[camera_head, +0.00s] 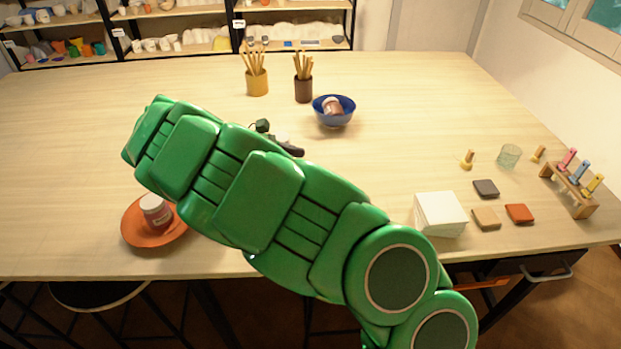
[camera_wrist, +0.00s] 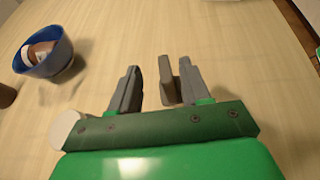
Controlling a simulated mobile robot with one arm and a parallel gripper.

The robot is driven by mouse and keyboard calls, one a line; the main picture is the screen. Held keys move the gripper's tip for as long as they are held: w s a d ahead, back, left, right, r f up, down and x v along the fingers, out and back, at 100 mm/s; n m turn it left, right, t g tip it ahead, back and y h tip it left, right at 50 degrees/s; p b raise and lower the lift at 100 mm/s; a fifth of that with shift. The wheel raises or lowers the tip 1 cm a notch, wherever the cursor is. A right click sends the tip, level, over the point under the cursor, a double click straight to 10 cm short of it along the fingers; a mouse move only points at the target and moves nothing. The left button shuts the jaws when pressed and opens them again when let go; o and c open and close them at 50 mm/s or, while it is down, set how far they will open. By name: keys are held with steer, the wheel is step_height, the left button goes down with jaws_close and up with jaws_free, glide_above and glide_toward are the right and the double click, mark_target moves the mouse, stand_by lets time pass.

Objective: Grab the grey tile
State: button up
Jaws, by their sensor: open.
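The grey tile (camera_head: 486,188), a small dark square, lies flat on the table at the right in the head view. It is behind a tan tile (camera_head: 486,219) and an orange-red tile (camera_head: 519,213), apart from both. I make out no tile in the wrist view.
A white block-like stack (camera_head: 440,214) stands left of the tiles. A glass (camera_head: 509,156) and a wooden rack (camera_head: 570,190) are near them. A blue bowl (camera_head: 334,118) holding a jar stands near my gripper. An orange plate (camera_head: 133,228) bears another jar.

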steer(key=shift+a+f+n, duration=0.4)
steer(key=shift+a+f, duration=0.45)
steer(key=shift+f, duration=0.05)
steer(key=shift+s+r+x, duration=0.15)
steer(key=shift+x, duration=1.75)
steer(key=shift+s+r+x, duration=0.1)
steer(key=shift+s+x, duration=0.1)
steer(key=shift+x, duration=1.7)
steer(key=shift+w+d, duration=0.1)
steer(key=shift+d, duration=0.05)
jaws_close()
